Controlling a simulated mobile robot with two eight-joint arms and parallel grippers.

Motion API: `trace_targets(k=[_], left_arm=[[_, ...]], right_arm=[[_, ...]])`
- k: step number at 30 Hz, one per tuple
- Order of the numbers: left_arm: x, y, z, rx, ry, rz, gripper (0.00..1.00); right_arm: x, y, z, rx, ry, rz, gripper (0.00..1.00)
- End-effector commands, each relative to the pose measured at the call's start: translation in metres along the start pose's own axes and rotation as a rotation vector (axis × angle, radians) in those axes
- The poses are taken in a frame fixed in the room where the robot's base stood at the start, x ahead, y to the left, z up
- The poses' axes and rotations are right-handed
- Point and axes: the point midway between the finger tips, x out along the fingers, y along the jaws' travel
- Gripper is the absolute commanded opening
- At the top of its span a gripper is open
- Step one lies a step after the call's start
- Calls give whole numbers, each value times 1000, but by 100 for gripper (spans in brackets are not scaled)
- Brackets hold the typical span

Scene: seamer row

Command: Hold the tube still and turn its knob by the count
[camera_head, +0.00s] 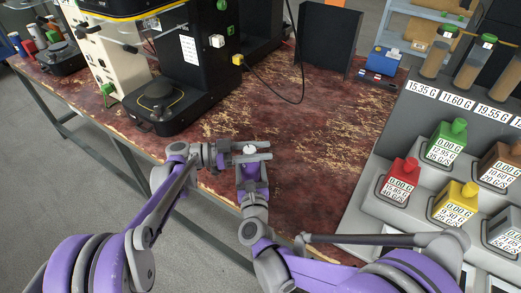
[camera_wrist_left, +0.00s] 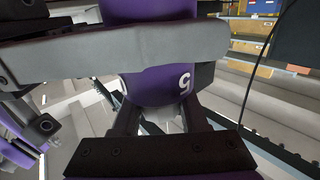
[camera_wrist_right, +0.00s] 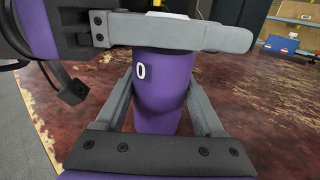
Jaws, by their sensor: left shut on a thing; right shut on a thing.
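A purple tube (camera_wrist_right: 160,105) stands between the fingers of my right gripper (camera_head: 252,170), which is shut on it low down. A white "0" shows on its side in the right wrist view. My left gripper (camera_head: 267,151) comes in from the left and is shut around the upper part, above the right gripper. A white top (camera_head: 250,149) shows between its fingers in the head view. The seam between knob and tube is hidden.
The worn red-brown table (camera_head: 300,120) is clear behind the grippers. A black machine (camera_head: 205,70) stands at the back left with a hanging cable. A grey stepped rack (camera_head: 385,205) with coloured labelled bottles stands at right. A blue box (camera_head: 383,60) is further back.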

Motion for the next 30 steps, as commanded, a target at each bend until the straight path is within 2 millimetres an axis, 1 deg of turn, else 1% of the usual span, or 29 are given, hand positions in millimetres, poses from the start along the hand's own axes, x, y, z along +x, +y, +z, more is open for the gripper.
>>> trace_targets(k=[1,2,8,11,18,21,30], left_arm=[[0,0,0,0,0,0,5],[0,0,0,0,0,0,0],[0,0,0,0,0,20,0],[0,1,0,1,0,91,0],[-1,8,0,0,-1,335,0],[-2,10,0,0,0,391,0],[-3,12,0,0,-1,415,0]], right_arm=[[0,0,0,0,0,0,8],[0,0,0,0,0,0,8],[0,0,0,0,0,0,8],[0,0,0,0,0,0,8],[0,0,0,0,0,0,8],[0,0,0,0,0,0,8],[0,0,0,0,0,0,8]])
